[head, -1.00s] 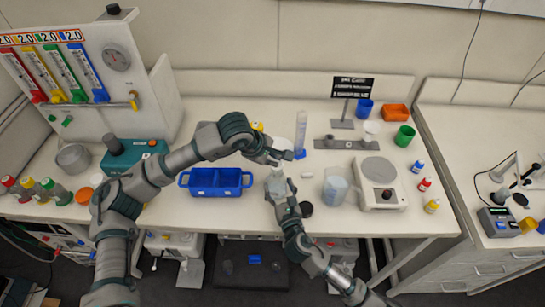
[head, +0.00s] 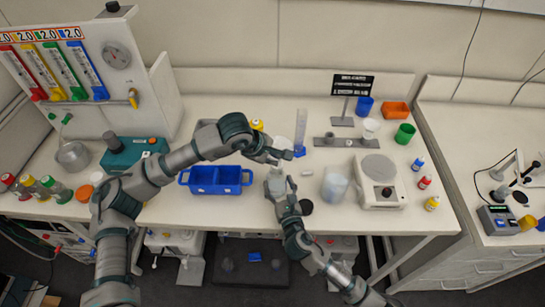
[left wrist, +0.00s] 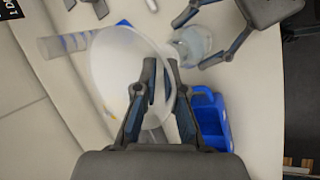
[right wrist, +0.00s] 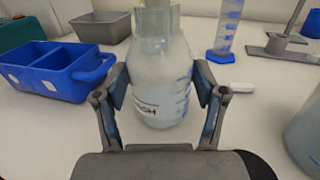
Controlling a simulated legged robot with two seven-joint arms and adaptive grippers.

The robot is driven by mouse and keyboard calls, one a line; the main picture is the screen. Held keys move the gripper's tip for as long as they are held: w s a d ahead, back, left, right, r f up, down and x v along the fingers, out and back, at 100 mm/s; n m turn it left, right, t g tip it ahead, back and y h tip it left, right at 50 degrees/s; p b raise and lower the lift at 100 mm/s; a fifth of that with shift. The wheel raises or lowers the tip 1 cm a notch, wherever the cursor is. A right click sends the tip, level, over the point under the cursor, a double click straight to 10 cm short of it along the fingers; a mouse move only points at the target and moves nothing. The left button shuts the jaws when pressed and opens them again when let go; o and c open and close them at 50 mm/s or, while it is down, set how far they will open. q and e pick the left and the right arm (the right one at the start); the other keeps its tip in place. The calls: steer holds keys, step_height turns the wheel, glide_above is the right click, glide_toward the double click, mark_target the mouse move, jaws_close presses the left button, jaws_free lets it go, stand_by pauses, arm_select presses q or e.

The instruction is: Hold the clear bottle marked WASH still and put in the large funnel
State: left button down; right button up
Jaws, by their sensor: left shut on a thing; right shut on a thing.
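The clear bottle marked WASH (right wrist: 160,85) stands upright on the bench, with blue graduation marks on its side. My right gripper (right wrist: 160,92) is shut around its body; it also shows in the head view (head: 277,182). The large funnel (left wrist: 115,70) is a whitish translucent cone. My left gripper (left wrist: 158,72) is shut on its wall, above the bench behind the bottle; it also shows in the head view (head: 280,155). In the left wrist view the bottle (left wrist: 192,42) shows beside the funnel. I cannot tell whether the funnel's stem touches the bottle neck.
A blue two-part tray (head: 216,190) stands left of the bottle. A graduated cylinder (head: 301,128) stands behind, a beaker (head: 335,185) and a balance (head: 379,190) to the right. A black disc (head: 306,207) lies near the front edge. Bare bench lies front left of the tray.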

arm_select(q)
steer(key=shift+f, duration=0.8)
stand_by(0.7)
steer(key=c, duration=1.2)
jaws_free()
steer(key=v, duration=1.2)
